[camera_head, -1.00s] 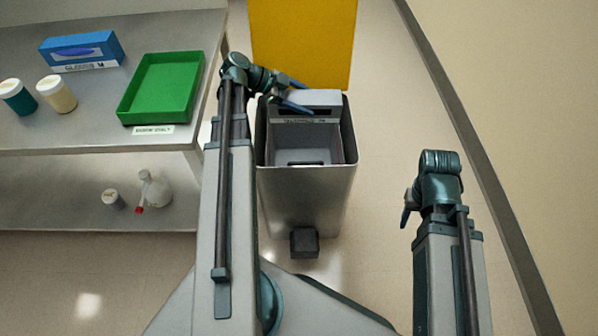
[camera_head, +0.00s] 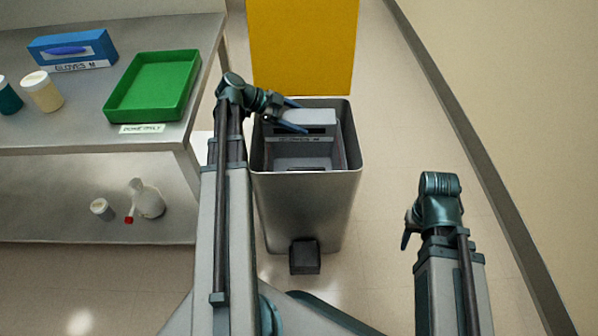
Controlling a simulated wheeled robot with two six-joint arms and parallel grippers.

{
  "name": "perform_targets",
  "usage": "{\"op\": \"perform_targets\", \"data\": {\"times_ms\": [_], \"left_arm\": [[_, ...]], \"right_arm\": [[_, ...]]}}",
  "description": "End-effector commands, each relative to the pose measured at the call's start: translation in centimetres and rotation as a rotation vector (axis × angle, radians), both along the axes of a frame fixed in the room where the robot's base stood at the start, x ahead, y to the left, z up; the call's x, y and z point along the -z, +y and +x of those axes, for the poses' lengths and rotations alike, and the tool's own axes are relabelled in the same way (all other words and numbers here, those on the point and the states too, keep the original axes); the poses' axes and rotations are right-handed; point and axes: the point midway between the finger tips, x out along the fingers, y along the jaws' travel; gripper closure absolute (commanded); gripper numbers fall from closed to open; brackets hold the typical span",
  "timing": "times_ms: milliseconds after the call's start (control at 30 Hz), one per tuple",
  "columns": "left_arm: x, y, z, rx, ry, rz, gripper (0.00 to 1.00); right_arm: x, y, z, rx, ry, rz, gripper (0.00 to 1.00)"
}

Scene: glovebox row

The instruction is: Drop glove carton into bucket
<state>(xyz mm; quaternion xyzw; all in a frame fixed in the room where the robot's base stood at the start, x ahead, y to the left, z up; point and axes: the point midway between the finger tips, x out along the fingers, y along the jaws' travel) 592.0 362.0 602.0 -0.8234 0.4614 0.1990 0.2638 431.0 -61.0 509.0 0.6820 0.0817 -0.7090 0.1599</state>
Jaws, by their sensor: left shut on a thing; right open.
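A pale grey glove carton (camera_head: 318,119) with a dark slot and a label strip is at the far part of the mouth of the tall grey metal bucket (camera_head: 305,205). My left gripper (camera_head: 297,115) is shut on the carton at its left end. The carton shows inside the outline of the bucket's rim, but I cannot tell how deep it sits. The bucket's floor is mostly hidden.
A steel bench (camera_head: 75,137) at left holds a blue glove box (camera_head: 72,50), a green tray (camera_head: 155,85) and two jars. A bottle (camera_head: 150,198) stands on its lower shelf. A yellow panel (camera_head: 303,45) is behind the bucket. Floor is clear to the bucket's right.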

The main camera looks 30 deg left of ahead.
Motion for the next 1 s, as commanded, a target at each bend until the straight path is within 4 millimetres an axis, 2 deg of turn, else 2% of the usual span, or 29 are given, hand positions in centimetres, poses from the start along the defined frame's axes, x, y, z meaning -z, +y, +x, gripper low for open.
{"op": "perform_targets", "data": {"times_ms": [33, 200, 533, 567, 600, 667, 700, 1000], "left_arm": [[1.3, 0.0, 0.0, 0.0, 0.0, 0.0, 0.77], [2.8, 0.0, 0.0, 0.0, 0.0, 0.0, 0.77], [2.8, 0.0, 0.0, 0.0, 0.0, 0.0, 0.77], [2.8, 0.0, 0.0, 0.0, 0.0, 0.0, 0.19], [2.8, 0.0, 0.0, 0.0, 0.0, 0.0, 0.12], [2.8, 0.0, 0.0, 0.0, 0.0, 0.0, 0.01], [2.8, 0.0, 0.0, 0.0, 0.0, 0.0, 0.0], [2.2, -0.4, 0.3, 0.001, 0.001, 0.0, 0.0]], "right_arm": [[1.3, 0.0, 0.0, -0.001, 0.0, 0.001, 0.5], [2.8, 0.1, 0.0, -0.004, 0.0, 0.004, 0.5], [2.8, 0.1, 0.0, -0.006, 0.0, 0.005, 0.5], [2.8, 0.1, 0.0, -0.006, 0.0, 0.005, 0.5], [2.8, 0.1, 0.0, -0.006, 0.0, 0.005, 0.5], [2.8, 0.1, 0.0, -0.006, 0.0, 0.005, 0.5], [2.8, 0.1, 0.0, -0.006, 0.0, 0.005, 0.5], [2.2, 0.1, 0.0, -0.005, 0.0, 0.004, 0.5]]}}
